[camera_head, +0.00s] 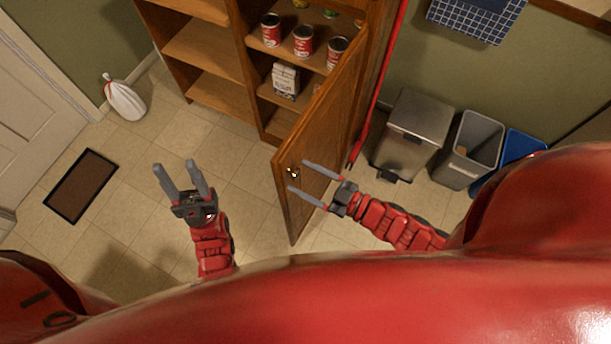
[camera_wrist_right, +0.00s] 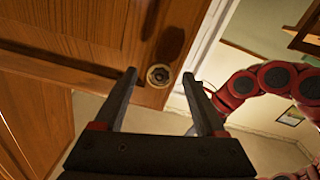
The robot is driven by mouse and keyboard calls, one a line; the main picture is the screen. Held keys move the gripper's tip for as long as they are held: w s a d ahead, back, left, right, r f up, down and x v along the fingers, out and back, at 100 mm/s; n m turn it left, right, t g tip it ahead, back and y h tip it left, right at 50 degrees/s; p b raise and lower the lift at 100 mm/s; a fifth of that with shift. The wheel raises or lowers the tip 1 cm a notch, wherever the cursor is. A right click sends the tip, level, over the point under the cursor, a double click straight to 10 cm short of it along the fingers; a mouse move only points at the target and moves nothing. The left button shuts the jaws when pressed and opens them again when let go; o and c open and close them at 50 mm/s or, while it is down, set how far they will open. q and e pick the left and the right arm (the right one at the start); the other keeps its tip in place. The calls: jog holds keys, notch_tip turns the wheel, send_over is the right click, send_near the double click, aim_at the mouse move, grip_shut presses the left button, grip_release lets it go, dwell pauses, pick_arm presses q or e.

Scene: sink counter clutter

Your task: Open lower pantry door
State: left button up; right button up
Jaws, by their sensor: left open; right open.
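The wooden pantry door (camera_head: 318,135) stands swung well out from the pantry (camera_head: 205,60), whose shelves show behind it. A small round knob (camera_head: 292,173) sits near the door's free edge, and the knob (camera_wrist_right: 158,75) shows clearly in the right wrist view. My right gripper (camera_head: 297,176) is open at the free edge. In the wrist view the knob appears between its fingertips, but I cannot tell whether they touch it. My left gripper (camera_head: 174,165) is open and empty over the floor, left of the door.
Cans (camera_head: 303,41) and a carton (camera_head: 286,79) stand on the pantry shelves. A steel bin (camera_head: 412,135), a grey bin (camera_head: 468,150) and a blue bin (camera_head: 524,150) stand right of the door. A white bag (camera_head: 125,101) and a dark mat (camera_head: 81,186) lie left. Floor between them is clear.

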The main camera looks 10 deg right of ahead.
jog(key=shift+d, duration=0.1)
jog(key=p+v, duration=0.2)
jog(key=v, duration=1.5)
jog(key=shift+s, duration=0.15)
